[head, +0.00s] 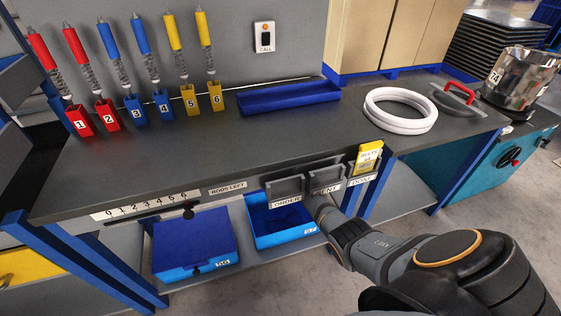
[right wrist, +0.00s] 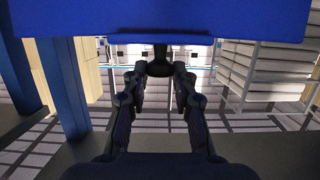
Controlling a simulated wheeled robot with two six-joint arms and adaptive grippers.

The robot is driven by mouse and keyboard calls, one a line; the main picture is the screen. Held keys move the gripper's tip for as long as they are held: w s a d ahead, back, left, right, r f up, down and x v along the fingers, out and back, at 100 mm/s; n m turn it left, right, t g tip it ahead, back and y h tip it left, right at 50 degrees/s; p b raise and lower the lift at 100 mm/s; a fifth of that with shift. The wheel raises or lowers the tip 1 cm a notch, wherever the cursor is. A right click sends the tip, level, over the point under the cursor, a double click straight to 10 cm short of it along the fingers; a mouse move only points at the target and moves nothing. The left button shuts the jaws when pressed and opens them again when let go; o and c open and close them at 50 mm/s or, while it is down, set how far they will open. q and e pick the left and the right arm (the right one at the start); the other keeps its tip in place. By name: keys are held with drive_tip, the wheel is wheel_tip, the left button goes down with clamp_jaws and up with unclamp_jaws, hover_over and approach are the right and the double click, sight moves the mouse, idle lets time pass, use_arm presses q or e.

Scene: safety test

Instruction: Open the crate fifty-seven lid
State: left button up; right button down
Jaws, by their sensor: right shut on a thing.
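Crate fifty-seven (head: 285,240) is a blue box on the shelf under the bench, with a small label that looks like 57 on its front. Its dark blue inside shows from above, with no lid seen over the visible part. My right arm reaches under the bench edge beside it; the gripper itself is hidden in the head view. In the right wrist view my right gripper (right wrist: 160,76) is shut on a black knob (right wrist: 160,60). The knob is at the near edge of a blue panel (right wrist: 160,22), which looks like the lid. My left gripper is not in view.
A second blue crate (head: 195,243) with its lid on stands left on the shelf. Card holders (head: 285,188) hang on the bench edge above, one with a yellow card (head: 368,158). A blue bench leg (head: 373,190) stands right of crate fifty-seven.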

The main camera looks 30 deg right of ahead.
drive_tip(key=shift+w+d+r, duration=0.1)
drive_tip(key=shift+w+r, duration=0.25)
drive_tip(key=shift+r, duration=0.1)
